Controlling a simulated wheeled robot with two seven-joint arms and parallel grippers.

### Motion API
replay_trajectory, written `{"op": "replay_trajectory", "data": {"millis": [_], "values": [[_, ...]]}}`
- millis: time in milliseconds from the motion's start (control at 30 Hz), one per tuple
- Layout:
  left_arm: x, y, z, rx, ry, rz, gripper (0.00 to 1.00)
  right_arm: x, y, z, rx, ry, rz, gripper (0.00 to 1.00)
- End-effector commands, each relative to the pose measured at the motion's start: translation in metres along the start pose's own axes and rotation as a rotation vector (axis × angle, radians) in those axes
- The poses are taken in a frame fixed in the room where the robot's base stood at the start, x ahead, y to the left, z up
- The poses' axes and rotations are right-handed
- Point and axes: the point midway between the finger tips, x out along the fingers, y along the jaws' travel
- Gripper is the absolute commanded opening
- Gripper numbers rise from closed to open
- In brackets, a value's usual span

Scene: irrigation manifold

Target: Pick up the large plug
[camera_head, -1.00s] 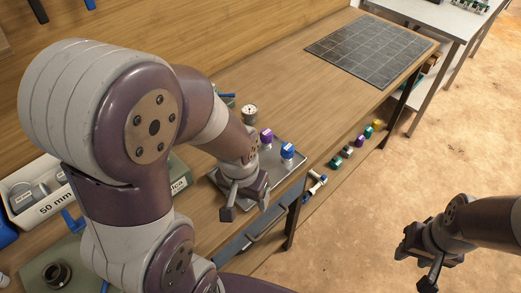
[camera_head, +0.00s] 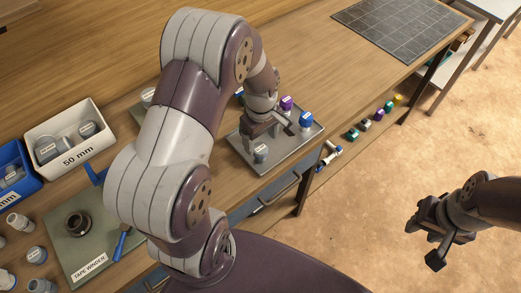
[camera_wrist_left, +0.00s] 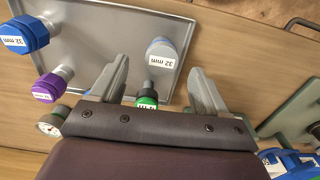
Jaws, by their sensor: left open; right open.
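A metal tray (camera_head: 290,153) on the bench holds several capped fittings. A grey one labelled 32 mm (camera_wrist_left: 162,54) lies near my left gripper (camera_wrist_left: 157,68), just beyond the gap between its open fingers; it also shows in the head view (camera_head: 261,153). A green-banded fitting (camera_wrist_left: 148,96) shows between the finger bases, partly hidden. A blue fitting (camera_wrist_left: 25,35) and a purple fitting (camera_wrist_left: 50,85), both labelled 32 mm, stand left in the wrist view. No label marks which is the large plug. My left gripper is above the tray, open and empty. My right gripper (camera_head: 425,243) is open and empty over the floor.
A white bin (camera_head: 70,155) marked 50 mm and a blue bin (camera_head: 14,175) hold grey fittings at left. A tape winder mat (camera_head: 90,262) is at lower left. A dark gridded mat (camera_head: 400,30) lies far right. The bench between is clear.

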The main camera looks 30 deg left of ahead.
Motion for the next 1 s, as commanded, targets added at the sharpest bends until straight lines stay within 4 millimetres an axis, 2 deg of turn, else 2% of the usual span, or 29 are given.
{"op": "replay_trajectory", "data": {"millis": [133, 233, 333, 500, 567, 600, 700, 767, 800, 1000], "values": [[0.025, -0.002, 0.002, 0.001, -0.003, -0.005, 0.76, -0.009, 0.000, -0.001, 0.000, 0.000, 0.000, 0.40], [0.043, -0.002, 0.001, 0.001, -0.002, -0.003, 0.76, -0.009, 0.000, -0.001, 0.000, 0.000, 0.000, 0.40], [0.049, -0.002, 0.001, 0.001, 0.000, -0.001, 0.76, -0.009, 0.000, -0.001, 0.000, 0.000, 0.000, 0.40], [0.050, -0.001, 0.001, 0.002, 0.000, 0.000, 0.76, -0.009, 0.000, -0.001, 0.000, 0.000, 0.000, 0.40], [0.050, -0.001, 0.001, 0.002, 0.000, 0.000, 0.59, -0.009, 0.000, -0.001, 0.000, 0.000, 0.000, 0.40], [0.050, -0.001, 0.001, 0.002, 0.000, 0.000, 0.46, -0.009, 0.000, -0.001, 0.000, 0.000, 0.000, 0.40], [0.049, -0.001, 0.001, 0.002, 0.000, 0.000, 0.15, -0.009, 0.000, -0.001, 0.000, 0.000, 0.000, 0.40], [0.049, -0.001, 0.001, 0.002, 0.000, 0.000, 0.15, -0.009, 0.000, -0.001, 0.000, 0.000, 0.000, 0.40], [0.049, -0.001, 0.001, 0.002, 0.000, 0.000, 0.10, -0.009, 0.000, -0.001, 0.000, 0.000, 0.000, 0.40], [0.048, -0.001, 0.001, 0.002, 0.000, 0.000, 0.10, -0.008, 0.000, -0.001, 0.000, 0.000, 0.000, 0.40]]}}
